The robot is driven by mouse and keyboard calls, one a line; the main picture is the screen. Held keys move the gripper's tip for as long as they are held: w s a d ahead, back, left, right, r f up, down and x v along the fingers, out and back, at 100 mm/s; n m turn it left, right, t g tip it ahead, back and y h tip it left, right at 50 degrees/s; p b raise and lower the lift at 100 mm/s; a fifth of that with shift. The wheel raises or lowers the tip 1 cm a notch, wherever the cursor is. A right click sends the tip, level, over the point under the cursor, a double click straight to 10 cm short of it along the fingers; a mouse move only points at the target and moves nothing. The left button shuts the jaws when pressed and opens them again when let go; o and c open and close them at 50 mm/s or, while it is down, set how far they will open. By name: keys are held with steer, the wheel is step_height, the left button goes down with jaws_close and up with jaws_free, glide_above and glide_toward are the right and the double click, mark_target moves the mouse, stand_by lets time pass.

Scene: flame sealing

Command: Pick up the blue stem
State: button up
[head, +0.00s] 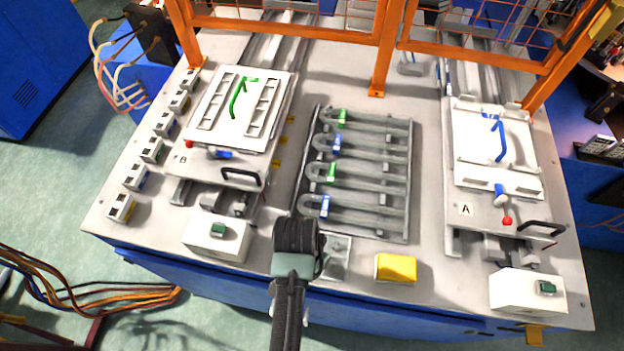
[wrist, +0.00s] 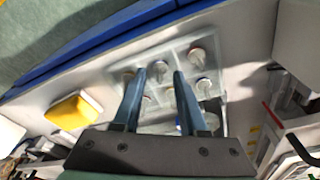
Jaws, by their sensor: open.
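In the wrist view a grey compartment holder (wrist: 172,42) holds several small, pale, round-ended pieces. One piece has a blue ring (wrist: 205,84); another has a reddish rim (wrist: 197,56). I cannot tell for sure that the blue-ringed piece is the blue stem. My gripper (wrist: 160,74) is open above the holder, its two fingers apart, with the blue-ringed piece just right of the right finger. In the head view my gripper (head: 297,240) hides much of this holder (head: 337,258). A blue bent piece (head: 499,138) lies on the white plate of station A at the right.
A grey rack (head: 407,180) of U-shaped tubes with blue and green bands lies behind my gripper. A yellow block (head: 396,268) sits right of the holder. Station B (head: 227,170) with a green bent piece (head: 239,97) is at left. An orange fence (head: 380,60) stands at the back.

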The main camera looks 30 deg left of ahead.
jaws_close()
